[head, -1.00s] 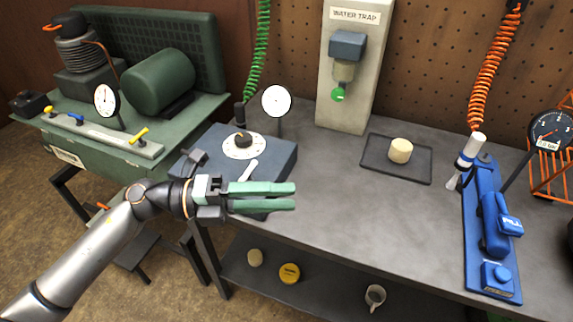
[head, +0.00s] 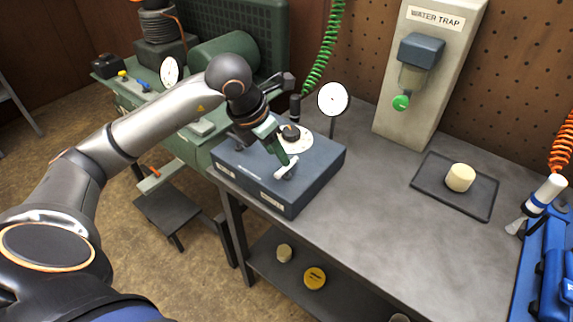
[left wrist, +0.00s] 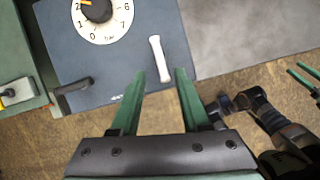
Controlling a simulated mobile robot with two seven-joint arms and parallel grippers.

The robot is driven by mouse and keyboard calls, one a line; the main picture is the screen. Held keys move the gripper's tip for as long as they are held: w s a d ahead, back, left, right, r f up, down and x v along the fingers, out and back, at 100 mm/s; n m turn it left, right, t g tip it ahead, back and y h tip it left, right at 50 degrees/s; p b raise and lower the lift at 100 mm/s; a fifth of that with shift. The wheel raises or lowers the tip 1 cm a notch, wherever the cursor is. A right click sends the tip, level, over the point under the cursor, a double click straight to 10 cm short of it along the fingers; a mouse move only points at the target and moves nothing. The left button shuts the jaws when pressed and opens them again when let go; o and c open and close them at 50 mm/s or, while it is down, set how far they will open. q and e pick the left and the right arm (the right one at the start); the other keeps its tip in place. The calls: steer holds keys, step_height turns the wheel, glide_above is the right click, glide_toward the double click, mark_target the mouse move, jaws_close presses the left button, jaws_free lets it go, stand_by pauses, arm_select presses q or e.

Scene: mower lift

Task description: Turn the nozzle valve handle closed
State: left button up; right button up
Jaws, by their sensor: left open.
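A white lever handle (head: 286,167) stands on the front part of the blue-grey box (head: 300,190). It also shows in the left wrist view (left wrist: 160,58), just beyond my fingertips and roughly between them. I cannot tell whether the fingers touch it. No label reading nozzle valve is legible. My left gripper (head: 282,158) points down at the box with its green fingers apart and empty; it shows in the left wrist view too (left wrist: 160,76). Green fingers of my right gripper (left wrist: 306,83) are cut off at the right edge of that view.
A numbered dial (left wrist: 97,12) with a black knob sits on the box, and a dark handle (left wrist: 74,98) is at its left side. A round gauge (head: 333,99) stands behind. A tray (head: 428,182) with a pale cylinder is right; the bench between is clear.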

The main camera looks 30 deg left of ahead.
mark_target(287, 170)
arm_select(q)
steer(key=x, duration=0.6)
steer(key=shift+w+f, duration=0.1)
steer(key=shift+f, duration=0.05)
steer(key=shift+c, duration=0.2)
jaws_close()
steer(key=shift+d, duration=0.1)
